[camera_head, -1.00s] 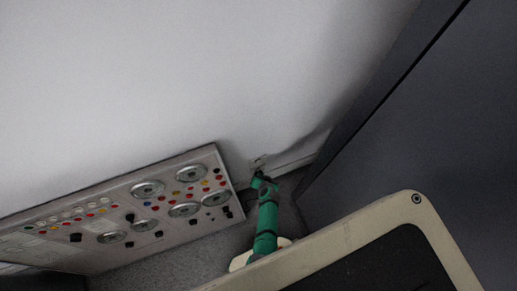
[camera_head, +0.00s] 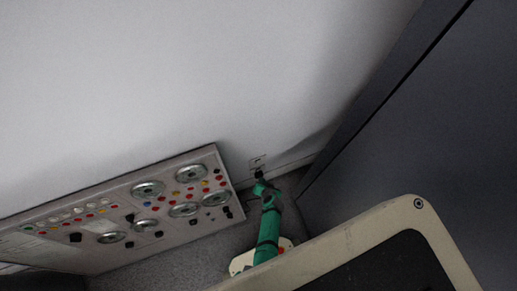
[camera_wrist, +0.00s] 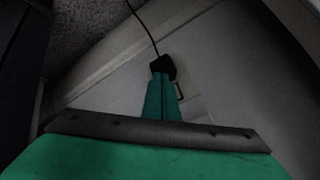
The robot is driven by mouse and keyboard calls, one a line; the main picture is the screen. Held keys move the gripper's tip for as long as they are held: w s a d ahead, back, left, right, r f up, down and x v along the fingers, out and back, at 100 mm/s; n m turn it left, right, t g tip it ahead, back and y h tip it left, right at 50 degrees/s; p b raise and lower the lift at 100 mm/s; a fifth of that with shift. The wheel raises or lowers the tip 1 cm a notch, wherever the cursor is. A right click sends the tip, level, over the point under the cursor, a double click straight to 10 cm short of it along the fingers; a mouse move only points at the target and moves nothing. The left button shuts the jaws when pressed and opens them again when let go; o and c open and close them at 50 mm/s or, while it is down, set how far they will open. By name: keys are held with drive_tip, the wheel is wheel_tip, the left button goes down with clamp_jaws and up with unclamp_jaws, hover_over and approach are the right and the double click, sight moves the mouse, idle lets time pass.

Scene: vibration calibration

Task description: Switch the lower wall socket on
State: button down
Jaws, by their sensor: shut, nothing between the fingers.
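A small pale wall socket plate (camera_head: 257,161) sits low on the wall, just above the skirting, in the head view. A black plug (camera_head: 259,174) shows at its lower end, by the tip of my gripper (camera_head: 261,183). In the wrist view my green fingers (camera_wrist: 161,84) are closed together, with nothing held. Their tips overlap the black plug (camera_wrist: 163,66), whose cable runs up and away. I cannot tell whether they touch it. A dark-edged part of the socket (camera_wrist: 181,91) shows just right of the fingers. The switch position cannot be read, and the fingers hide part of the plate.
A panel with dials and coloured knobs (camera_head: 150,207) stands against the wall to the left. A large dark grey cabinet or door (camera_head: 420,110) closes off the right. Grey floor (camera_head: 165,264) shows between the panel and my arm.

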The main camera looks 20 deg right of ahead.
drive_tip(key=shift+s+r, duration=0.1)
drive_tip(key=shift+s, duration=1.1)
drive_tip(key=s+a+r+n+t, duration=0.1)
drive_tip(key=s+a+r, duration=0.2)
drive_tip(key=r, duration=0.3)
drive_tip(key=s+a+r+n+t+h, duration=0.1)
drive_tip(key=s+a+r+n, duration=0.1)
drive_tip(key=s+a+r, duration=0.3)
drive_tip(key=s+a+r+n, duration=0.1)
drive_tip(key=s+r, duration=0.1)
drive_tip(key=r, duration=0.5)
drive_tip(key=s+a+r+n+t, duration=0.1)
drive_tip(key=a+r+t, duration=0.1)
drive_tip(key=r, duration=1)
drive_tip(key=s+a+r+n+t+y, duration=0.1)
drive_tip(key=s+a+r+n+t, duration=0.1)
drive_tip(key=r, duration=1)
drive_tip(key=s+a+r+n+t+y, duration=0.1)
drive_tip(key=s+a+r+n, duration=0.1)
drive_tip(key=r, duration=0.9)
drive_tip(key=shift+a+r+t, duration=0.4)
